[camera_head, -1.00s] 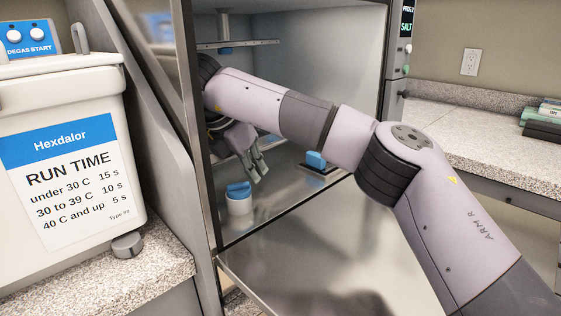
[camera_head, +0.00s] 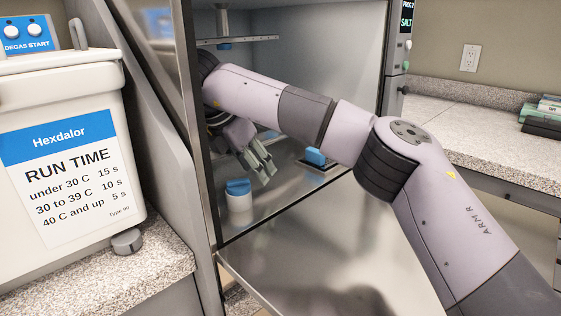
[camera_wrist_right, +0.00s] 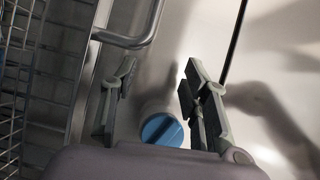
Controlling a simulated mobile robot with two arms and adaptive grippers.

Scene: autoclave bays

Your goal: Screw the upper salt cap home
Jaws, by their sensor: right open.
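A blue cap (camera_head: 238,187) with a raised grip bar tops a white cylinder (camera_head: 239,203) on the chamber floor, near the left front. It also shows from above in the right wrist view (camera_wrist_right: 161,130). Another blue part (camera_head: 224,46) hangs under a rack high in the chamber. I cannot tell from labels which one is the upper salt cap. My right gripper (camera_head: 262,172) is inside the chamber, above and just right of the floor cap, with nothing held. In the right wrist view its open fingers (camera_wrist_right: 158,75) stand either side of the cap, apart from it.
A blue part on a black base (camera_head: 315,157) sits further right on the chamber floor (camera_head: 290,182). The lowered door (camera_head: 320,260) lies in front. A wire rack (camera_wrist_right: 30,70) and metal bar are close in the wrist view. A Hexdalor tank (camera_head: 60,130) stands left.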

